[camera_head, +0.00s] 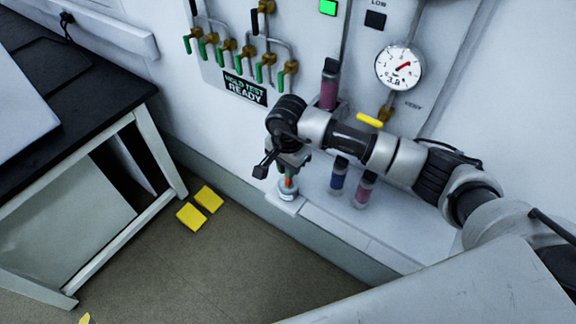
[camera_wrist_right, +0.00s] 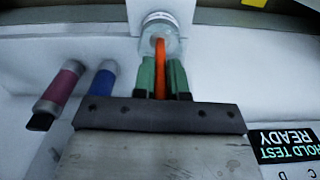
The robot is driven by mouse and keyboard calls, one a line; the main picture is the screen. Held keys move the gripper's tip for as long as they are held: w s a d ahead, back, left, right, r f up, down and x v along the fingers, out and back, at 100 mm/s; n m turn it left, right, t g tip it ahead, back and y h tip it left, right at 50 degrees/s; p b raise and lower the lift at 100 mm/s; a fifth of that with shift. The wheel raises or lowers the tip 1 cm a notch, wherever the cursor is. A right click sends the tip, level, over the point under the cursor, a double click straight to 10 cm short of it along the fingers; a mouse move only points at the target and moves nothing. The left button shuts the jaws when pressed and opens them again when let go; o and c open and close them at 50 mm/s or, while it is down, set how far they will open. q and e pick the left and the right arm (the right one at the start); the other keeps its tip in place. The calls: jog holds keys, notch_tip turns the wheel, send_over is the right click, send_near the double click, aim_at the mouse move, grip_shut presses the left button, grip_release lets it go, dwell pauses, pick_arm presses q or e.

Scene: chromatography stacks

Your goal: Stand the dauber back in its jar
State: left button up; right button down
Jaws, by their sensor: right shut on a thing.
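The orange dauber (camera_wrist_right: 160,62) is upright between the green fingertips of my right gripper (camera_wrist_right: 162,84) in the wrist view. Its far end overlaps the round mouth of the clear glass jar (camera_wrist_right: 158,24); I cannot tell how deep it reaches. In the head view my right gripper (camera_head: 289,172) points down right above the jar (camera_head: 286,194), which stands on a small ledge by the wall. A bit of the dauber (camera_head: 288,182) shows between the fingers and the jar. My left gripper is not in view.
A blue tube (camera_head: 338,178) and a pink tube (camera_head: 363,190) stand right of the jar on the white shelf (camera_head: 395,225). A taller pink tube (camera_head: 329,85) is on the wall panel behind my arm. Green-handled valves (camera_head: 238,65) and a gauge (camera_head: 399,68) are above.

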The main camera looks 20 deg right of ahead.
jog(key=shift+f, duration=0.35)
jog(key=c, duration=0.7)
grip_release()
jog(key=shift+r, duration=0.15)
jog(key=shift+r+p, duration=1.45)
jog(key=shift+r, duration=1.95)
